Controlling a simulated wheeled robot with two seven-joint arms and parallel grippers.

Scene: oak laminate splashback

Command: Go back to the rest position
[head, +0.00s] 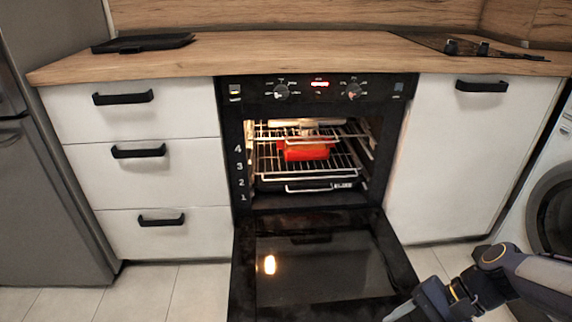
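My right gripper (402,311) is at the bottom edge of the head view, over the right front part of the lowered oven door (320,268). It is partly cut off by the picture edge, so I cannot tell whether its fingers are open or shut. My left gripper is not in view. The oven (319,91) is open and lit inside. A red dish (305,151) sits on a wire rack inside it, and my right gripper is well apart from it.
The open oven door juts out low over the tiled floor. White drawers (140,180) stand left of the oven and a white cabinet (465,165) right of it. A fridge (45,180) is at far left, a washing machine (555,200) at far right. A black tray (143,43) lies on the worktop (290,50).

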